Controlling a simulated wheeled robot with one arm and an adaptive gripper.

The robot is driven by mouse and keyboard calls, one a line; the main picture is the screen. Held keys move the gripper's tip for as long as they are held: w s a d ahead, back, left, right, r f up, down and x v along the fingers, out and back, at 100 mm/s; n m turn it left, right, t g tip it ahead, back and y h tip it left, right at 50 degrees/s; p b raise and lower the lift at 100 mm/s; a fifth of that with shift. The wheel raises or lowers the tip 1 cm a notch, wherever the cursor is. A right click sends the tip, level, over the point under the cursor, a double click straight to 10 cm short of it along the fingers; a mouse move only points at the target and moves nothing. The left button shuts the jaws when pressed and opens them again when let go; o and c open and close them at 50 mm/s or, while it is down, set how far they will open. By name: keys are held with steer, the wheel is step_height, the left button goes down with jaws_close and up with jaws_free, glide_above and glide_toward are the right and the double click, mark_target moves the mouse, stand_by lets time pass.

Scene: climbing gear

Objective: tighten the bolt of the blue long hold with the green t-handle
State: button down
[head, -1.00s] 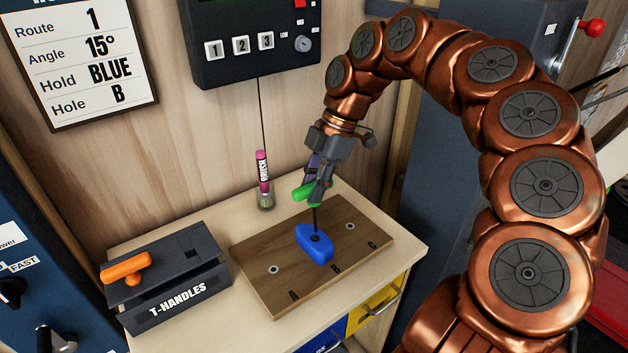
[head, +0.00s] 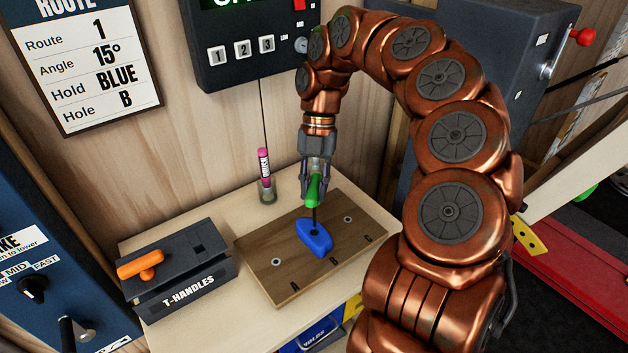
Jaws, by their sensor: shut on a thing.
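The blue long hold (head: 313,238) lies on the wooden board (head: 275,285), near its middle. The green t-handle (head: 313,188) stands upright over the hold, its dark shaft reaching down to the hold's bolt area. The bolt itself is hidden by the shaft tip, and I cannot tell how deep the tip sits. My gripper (head: 315,186) is shut on the green handle from above, with its fingers pointing down. The handle's bar appears turned nearly end-on to the camera.
A black T-HANDLES box (head: 190,285) with an orange t-handle (head: 140,264) stands at left. A pink brush (head: 264,168) stands in a cup behind the board. A control box (head: 245,70) hangs above. The board has open holes (head: 347,219) beside the hold.

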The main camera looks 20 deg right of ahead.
steer(key=n+p, duration=0.1)
steer(key=n+h+p, duration=0.1)
steer(key=n+p, duration=0.1)
steer(key=n+h+p, duration=0.1)
steer(key=n, duration=0.1)
steer(key=shift+r+g, duration=0.35)
steer(key=shift+g, duration=0.05)
steer(key=shift+f+n+h+p, duration=0.25)
steer(key=shift+n+p, duration=0.45)
steer(key=shift+n, duration=0.4)
steer(key=shift+r+n+h+p, duration=0.15)
steer(key=shift+n+h+p, duration=0.1)
steer(key=shift+n+p, duration=0.3)
steer(key=shift+r+p, duration=0.1)
steer(key=shift+p, duration=0.3)
steer(key=shift+d+n+p, duration=0.1)
steer(key=shift+n+p, duration=0.25)
steer(key=shift+s+f+h+p, duration=0.1)
steer(key=shift+f+h+p, duration=0.2)
steer(key=shift+p, duration=0.05)
steer(key=c, duration=1.6)
jaws_free()
jaws_close()
